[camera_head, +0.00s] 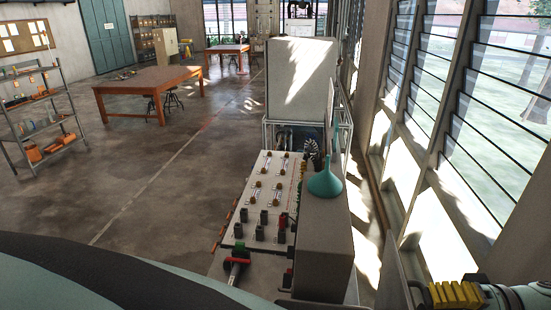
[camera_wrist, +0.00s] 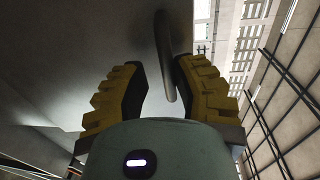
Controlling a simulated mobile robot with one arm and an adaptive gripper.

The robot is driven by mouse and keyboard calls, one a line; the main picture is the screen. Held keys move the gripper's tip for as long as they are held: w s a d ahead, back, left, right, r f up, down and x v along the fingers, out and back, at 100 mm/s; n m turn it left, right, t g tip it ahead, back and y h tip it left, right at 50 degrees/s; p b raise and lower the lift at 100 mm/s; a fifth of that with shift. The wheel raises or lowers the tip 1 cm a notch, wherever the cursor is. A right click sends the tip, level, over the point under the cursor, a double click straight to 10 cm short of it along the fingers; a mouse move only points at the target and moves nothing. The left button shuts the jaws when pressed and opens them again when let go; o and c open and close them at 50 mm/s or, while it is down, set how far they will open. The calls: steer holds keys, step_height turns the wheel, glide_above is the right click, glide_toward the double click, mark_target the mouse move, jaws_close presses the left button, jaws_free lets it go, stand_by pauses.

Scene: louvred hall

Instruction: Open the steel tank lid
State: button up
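My gripper (camera_head: 436,294) is at the lower right of the head view, its yellow-padded fingers pointing left. In the wrist view my gripper (camera_wrist: 158,75) has its fingers apart, with a curved grey bar handle (camera_wrist: 165,55) between them. The handle lies nearer the right finger, and a gap shows on its left; I cannot tell whether it touches. A flat grey surface (camera_wrist: 80,45) lies behind it. In the head view a thin grey upright panel (camera_head: 394,272) stands just left of my gripper. It may be the lid; the tank body is not clearly seen.
A grey box (camera_head: 325,250) carrying a teal funnel (camera_head: 325,183) stands left of the panel, beside a control board (camera_head: 268,190). Louvred windows (camera_head: 455,90) line the right. Open floor (camera_head: 150,200) lies left, with a wooden table (camera_head: 150,82) and shelf (camera_head: 40,115) beyond.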

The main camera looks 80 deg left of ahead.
steer(key=shift+o, duration=0.9)
steer(key=shift+s+r, duration=0.1)
steer(key=shift+r, duration=0.05)
steer(key=w+d+r+b, duration=0.1)
steer(key=w+r+b, duration=0.1)
steer(key=w+r, duration=0.2)
steer(key=shift+w+d+r, duration=0.25)
steer(key=shift+d+r, duration=0.05)
steer(key=shift+r, duration=0.35)
